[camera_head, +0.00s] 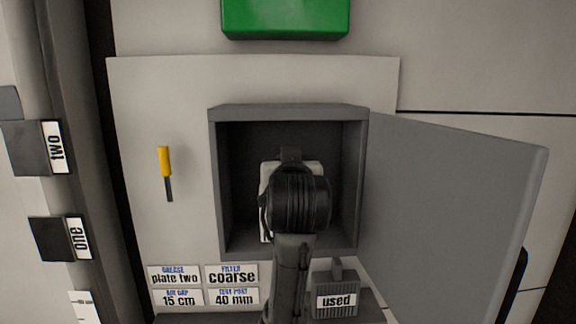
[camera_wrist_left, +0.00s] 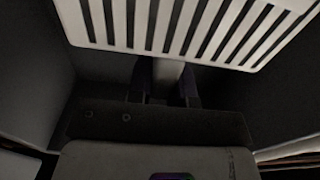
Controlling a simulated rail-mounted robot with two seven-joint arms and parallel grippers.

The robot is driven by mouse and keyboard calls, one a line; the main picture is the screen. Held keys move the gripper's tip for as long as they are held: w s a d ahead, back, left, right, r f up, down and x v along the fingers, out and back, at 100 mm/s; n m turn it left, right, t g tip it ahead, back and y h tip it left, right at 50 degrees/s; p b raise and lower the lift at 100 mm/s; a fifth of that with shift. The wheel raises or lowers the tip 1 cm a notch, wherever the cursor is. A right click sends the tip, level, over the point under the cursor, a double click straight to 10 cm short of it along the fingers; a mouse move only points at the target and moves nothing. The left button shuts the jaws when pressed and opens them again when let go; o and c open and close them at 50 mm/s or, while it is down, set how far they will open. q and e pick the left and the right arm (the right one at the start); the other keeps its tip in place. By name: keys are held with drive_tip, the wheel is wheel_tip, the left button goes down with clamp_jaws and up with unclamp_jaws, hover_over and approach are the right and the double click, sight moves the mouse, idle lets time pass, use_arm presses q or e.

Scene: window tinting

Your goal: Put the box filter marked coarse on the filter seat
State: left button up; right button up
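In the left wrist view a white slatted box filter (camera_wrist_left: 180,25) fills the top. Its pale handle stub (camera_wrist_left: 168,73) sits between the two dark fingers of my left gripper (camera_wrist_left: 167,84), which appear closed against it. No marking on this filter is readable. The filter seat is not clearly visible inside the dark housing. My right gripper is not in view.
The grey door (camera_head: 455,200) stands open to the right. A label card (camera_head: 232,275) reads "FILTER coarse". A grey ribbed box marked "used" (camera_head: 336,296) stands below the housing. A yellow-handled tool (camera_head: 165,165) is on the panel at left. Blocks marked "two" (camera_head: 30,147) and "one" (camera_head: 52,238) are farther left.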

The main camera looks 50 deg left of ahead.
use_arm(q)
drive_tip(key=o, duration=0.4)
drive_tip(key=shift+r, duration=0.15)
